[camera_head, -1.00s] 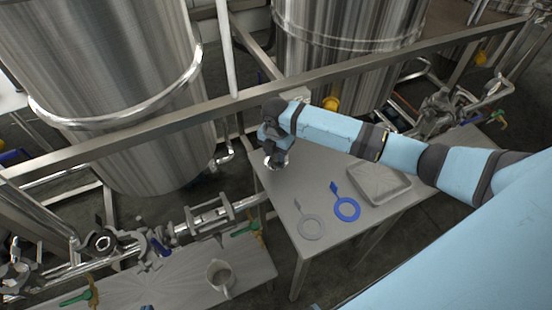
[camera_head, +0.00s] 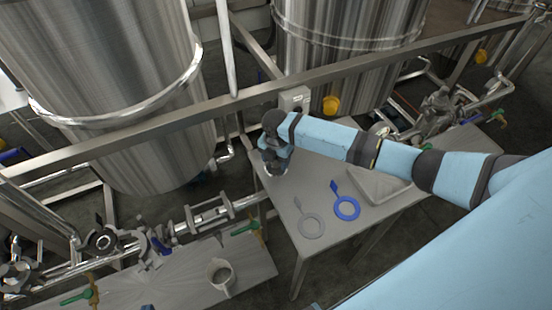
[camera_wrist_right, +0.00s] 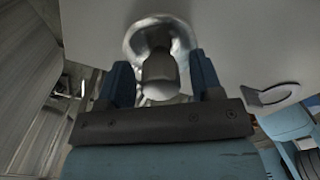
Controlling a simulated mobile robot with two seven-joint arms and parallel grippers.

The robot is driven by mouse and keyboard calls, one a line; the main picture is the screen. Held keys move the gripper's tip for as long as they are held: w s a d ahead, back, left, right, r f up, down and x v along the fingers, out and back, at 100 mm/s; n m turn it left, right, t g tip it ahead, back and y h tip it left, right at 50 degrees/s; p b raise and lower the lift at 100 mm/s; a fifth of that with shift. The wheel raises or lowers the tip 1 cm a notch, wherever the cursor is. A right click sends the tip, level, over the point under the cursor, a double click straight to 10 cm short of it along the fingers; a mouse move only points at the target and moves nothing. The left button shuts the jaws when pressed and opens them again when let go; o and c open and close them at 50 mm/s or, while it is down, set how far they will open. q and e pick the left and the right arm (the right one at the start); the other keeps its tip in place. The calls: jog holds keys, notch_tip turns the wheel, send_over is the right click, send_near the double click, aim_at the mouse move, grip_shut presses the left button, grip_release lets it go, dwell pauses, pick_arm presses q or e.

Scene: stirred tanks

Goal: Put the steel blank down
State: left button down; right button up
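The steel blank (camera_wrist_right: 160,75) is a shiny round disc with a stem. It appears to stand on the light steel table (camera_head: 290,228), near its far left corner. In the head view my right gripper (camera_head: 274,165) points down over it and hides most of it. In the right wrist view the two blue fingers (camera_wrist_right: 161,80) stand either side of the stem, with a narrow gap showing on each side. The gripper looks open around the blank. Whether the disc lies fully flat is hard to tell. My left gripper is not in view.
A grey ring with a tab (camera_head: 311,226) and a blue ring with a tab (camera_head: 346,207) lie on the table. A shallow tray (camera_head: 378,188) is partly behind my right arm. A steel rail (camera_head: 180,122) and tanks (camera_head: 105,60) stand behind.

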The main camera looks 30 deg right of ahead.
jog(key=shift+r, duration=0.1)
notch_tip(320, 180, up, 12)
jog(key=shift+b, duration=0.3)
dwell(0.5)
jog(key=s+a+f+m+t+y+p, duration=0.1)
jog(key=s+a+f+m+t+y, duration=0.35)
jog(key=s+a+f+m, duration=0.55)
jog(key=s+m+t, duration=0.2)
jog(key=s+m, duration=0.2)
jog(key=s, duration=0.1)
jog(key=s+d+f+m+t+h, duration=0.1)
jog(key=s+m+t, duration=0.1)
jog(key=s, duration=0.3)
jog(key=s+d+m+t, duration=0.1)
jog(key=s+m+t, duration=0.1)
jog(key=s+m, duration=0.3)
jog(key=shift+f+m+t+p, duration=0.15)
jog(key=shift+m+t+p, duration=0.15)
jog(key=shift+p, duration=0.1)
jog(key=shift+a, duration=0.1)
